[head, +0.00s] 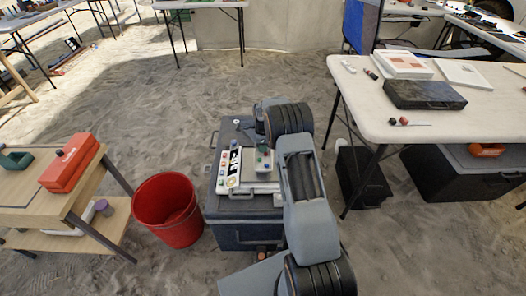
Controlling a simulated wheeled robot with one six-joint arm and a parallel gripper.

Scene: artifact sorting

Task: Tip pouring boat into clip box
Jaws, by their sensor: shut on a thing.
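My arm rises through the middle of the head view and folds over, with its upper joints above a dark case-like body (228,220). I cannot make out my gripper's fingertips, which seem hidden behind the arm links. Beside the arm, a white tray-like piece (246,188) bears small coloured items, and a small green piece (263,158) shows at its right side. I cannot tell for sure which piece is the pouring boat or which is the clip box. A red box (70,163) with a dark knob lies on the left wooden table.
A red bucket (168,210) stands left of the arm. The wooden table (38,203) also bears a green piece (14,160). A white table (440,122) at right holds a dark box (424,95) and flat white frames. Sandy floor (140,110) is open behind.

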